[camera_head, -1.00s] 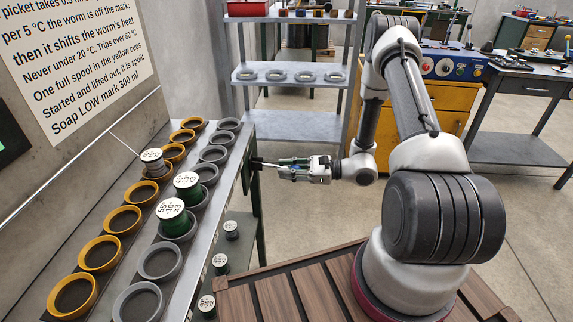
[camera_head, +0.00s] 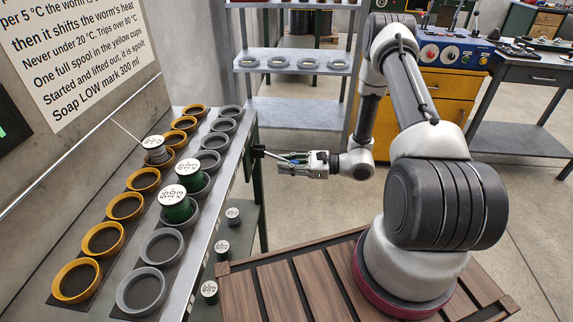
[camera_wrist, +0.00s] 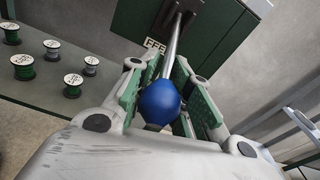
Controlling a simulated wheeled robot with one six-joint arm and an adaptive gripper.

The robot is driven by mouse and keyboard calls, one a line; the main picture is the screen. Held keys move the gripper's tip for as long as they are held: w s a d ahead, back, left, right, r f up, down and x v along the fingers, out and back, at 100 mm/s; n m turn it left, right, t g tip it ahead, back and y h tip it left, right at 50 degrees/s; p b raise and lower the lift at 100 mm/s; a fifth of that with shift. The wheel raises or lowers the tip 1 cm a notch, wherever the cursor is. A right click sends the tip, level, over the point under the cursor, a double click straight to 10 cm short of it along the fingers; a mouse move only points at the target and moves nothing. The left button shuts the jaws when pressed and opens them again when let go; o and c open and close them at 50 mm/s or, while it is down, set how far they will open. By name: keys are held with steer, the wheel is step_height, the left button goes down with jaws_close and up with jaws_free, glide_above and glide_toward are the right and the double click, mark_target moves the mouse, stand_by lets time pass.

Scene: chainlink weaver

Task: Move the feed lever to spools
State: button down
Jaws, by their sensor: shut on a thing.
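The feed lever is a metal rod (camera_wrist: 173,44) with a blue ball knob (camera_wrist: 160,102). In the wrist view it comes out of a dark green housing (camera_wrist: 135,28) with a partly hidden label starting "FEE". My gripper (camera_wrist: 163,108) has its green-padded fingers on both sides of the knob and is shut on it. In the head view my gripper (camera_head: 285,163) is at the right end of the rod, beside the bench's right side. The knob is hard to make out there. The lever's position marks cannot be read.
The bench holds rows of yellow cups (camera_head: 103,238) and grey cups (camera_head: 162,245), with several labelled spools (camera_head: 174,207) standing in some. More spools (camera_head: 222,249) stand on a lower shelf. A grey rack (camera_head: 293,62) stands behind. Floor (camera_head: 320,205) is clear below my arm.

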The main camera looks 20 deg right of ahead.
steer(key=shift+s+a, duration=0.1)
stand_by(0.7)
steer(key=c, duration=1.4)
jaws_free()
steer(key=shift+c, duration=0.2)
steer(key=shift+d, duration=0.2)
steer(key=v, duration=1.1)
steer(key=shift+s+d, duration=0.2)
steer(key=shift+d, duration=0.05)
